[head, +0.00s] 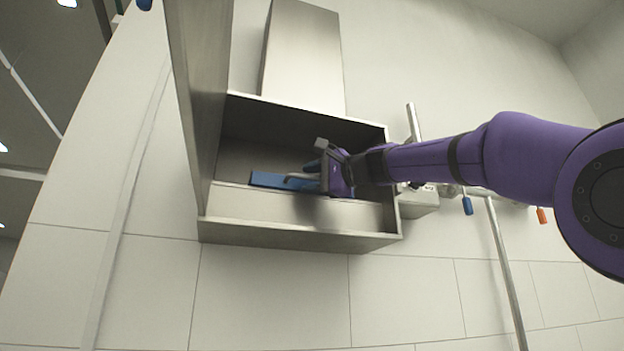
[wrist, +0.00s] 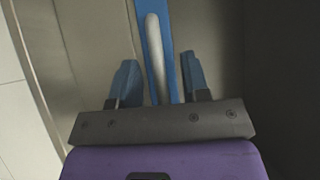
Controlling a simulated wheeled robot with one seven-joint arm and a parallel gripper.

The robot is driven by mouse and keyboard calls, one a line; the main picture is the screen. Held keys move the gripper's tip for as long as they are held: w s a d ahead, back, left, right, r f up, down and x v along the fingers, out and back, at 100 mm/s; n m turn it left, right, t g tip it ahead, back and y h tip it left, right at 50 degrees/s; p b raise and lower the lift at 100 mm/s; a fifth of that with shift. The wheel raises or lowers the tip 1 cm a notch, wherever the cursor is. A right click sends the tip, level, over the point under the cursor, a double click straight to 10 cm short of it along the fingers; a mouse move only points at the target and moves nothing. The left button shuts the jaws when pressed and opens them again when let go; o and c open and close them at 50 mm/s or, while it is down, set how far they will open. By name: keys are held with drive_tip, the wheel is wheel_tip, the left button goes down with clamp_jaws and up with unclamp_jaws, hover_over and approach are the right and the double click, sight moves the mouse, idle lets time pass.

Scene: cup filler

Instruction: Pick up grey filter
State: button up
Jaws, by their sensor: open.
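A grey rounded handle (wrist: 154,50) on a flat blue piece (wrist: 166,12) lies between my gripper's two fingers in the wrist view. In the head view the blue piece (head: 270,180) lies inside an open metal box, with the handle (head: 298,177) on it. I see no other piece that fits the grey filter. My gripper (head: 313,167) is inside the box at the handle's right end, and it also shows in the wrist view (wrist: 157,68). Its blue fingers are apart, one on each side of the handle. I cannot tell whether either touches it.
The metal box (head: 280,240) has raised walls close around my gripper. Its tall open door (head: 200,100) stands at the left. A metal duct (head: 303,55) rises above it. Pipes with a blue-handled valve (head: 467,205) and an orange-handled one (head: 541,215) are at right.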

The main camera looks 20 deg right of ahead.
drive_tip(key=shift+s, duration=0.1)
drive_tip(key=v, duration=1)
drive_tip(key=shift+s+d, duration=0.2)
drive_tip(key=shift+d, duration=0.05)
